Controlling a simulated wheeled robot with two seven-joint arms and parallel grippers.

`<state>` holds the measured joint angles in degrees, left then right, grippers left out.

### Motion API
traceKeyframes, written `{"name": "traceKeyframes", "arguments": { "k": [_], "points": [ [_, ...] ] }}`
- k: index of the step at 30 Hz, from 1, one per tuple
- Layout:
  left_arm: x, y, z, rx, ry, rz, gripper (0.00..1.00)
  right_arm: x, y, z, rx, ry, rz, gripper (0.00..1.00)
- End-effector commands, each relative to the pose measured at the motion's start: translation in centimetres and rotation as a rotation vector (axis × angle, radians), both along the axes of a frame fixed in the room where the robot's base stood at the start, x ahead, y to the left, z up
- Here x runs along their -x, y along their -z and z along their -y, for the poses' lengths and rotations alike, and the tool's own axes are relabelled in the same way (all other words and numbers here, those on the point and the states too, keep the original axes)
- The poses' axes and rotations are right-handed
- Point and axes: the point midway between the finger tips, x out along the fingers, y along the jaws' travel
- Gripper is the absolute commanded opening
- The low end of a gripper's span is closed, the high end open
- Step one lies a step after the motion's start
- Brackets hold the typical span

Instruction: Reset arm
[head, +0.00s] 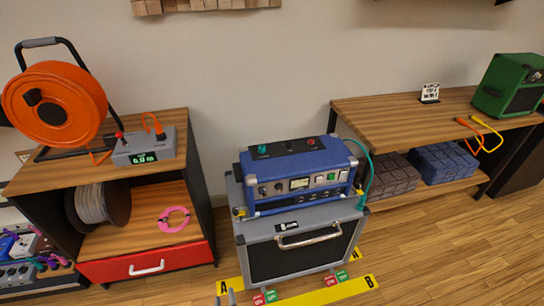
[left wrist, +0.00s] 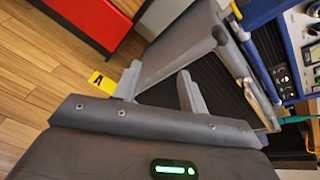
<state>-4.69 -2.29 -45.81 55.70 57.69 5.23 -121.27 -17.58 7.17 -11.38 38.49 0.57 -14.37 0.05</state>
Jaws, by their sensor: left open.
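My left gripper (head: 225,297) shows only as two grey fingertips at the bottom edge of the head view, in front of the amp stack. In the left wrist view its two fingers (left wrist: 160,88) stand apart with nothing between them. Beyond them is the grey speaker cabinet (head: 298,254), with its black grille and silver handle. The blue amp head (head: 297,184) sits on top of the cabinet and shows at the right of the left wrist view (left wrist: 303,50). My right gripper is in neither view.
A wooden shelf unit (head: 185,200) with an orange cable reel (head: 75,115) and red drawer (head: 110,268) stands left. A wooden bench (head: 400,115) with a green amp (head: 508,88) stands right. Yellow floor markings (head: 350,290) and red and green tags lie before the cabinet. Open floor lies right.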

Motion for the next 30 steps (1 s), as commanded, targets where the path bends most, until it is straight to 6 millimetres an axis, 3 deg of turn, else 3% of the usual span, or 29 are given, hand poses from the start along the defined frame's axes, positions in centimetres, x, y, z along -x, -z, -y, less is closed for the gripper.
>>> {"name": "traceKeyframes", "arguments": {
  "k": [5, 8, 12, 15, 21, 23, 25, 30],
  "points": [
    [3.9, 6.8, -3.5, 0.346, -0.145, -0.130, 0.42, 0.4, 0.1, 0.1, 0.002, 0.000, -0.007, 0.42],
    [7.9, 11.5, -6.3, 0.611, -0.322, -0.223, 0.42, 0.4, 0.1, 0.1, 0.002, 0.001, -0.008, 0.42],
    [15.1, 17.1, -10.0, 0.966, -0.671, -0.326, 0.42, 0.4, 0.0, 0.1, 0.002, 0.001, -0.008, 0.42],
    [20.9, 20.1, -12.4, 1.180, -0.974, -0.362, 0.42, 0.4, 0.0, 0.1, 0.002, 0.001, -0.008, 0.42],
    [31.1, 22.8, -15.4, 1.443, -1.563, -0.325, 0.42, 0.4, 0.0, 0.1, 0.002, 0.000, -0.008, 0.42],
    [33.3, 23.1, -15.9, 1.483, -1.700, -0.300, 0.42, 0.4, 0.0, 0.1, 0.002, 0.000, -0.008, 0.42],
    [33.7, 21.2, -14.7, 1.507, -1.740, -0.301, 0.42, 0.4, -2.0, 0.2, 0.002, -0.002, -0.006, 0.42],
    [34.0, 20.4, -13.6, 1.515, -1.738, -0.316, 0.42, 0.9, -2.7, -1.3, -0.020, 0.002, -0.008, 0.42]
  ]
}}
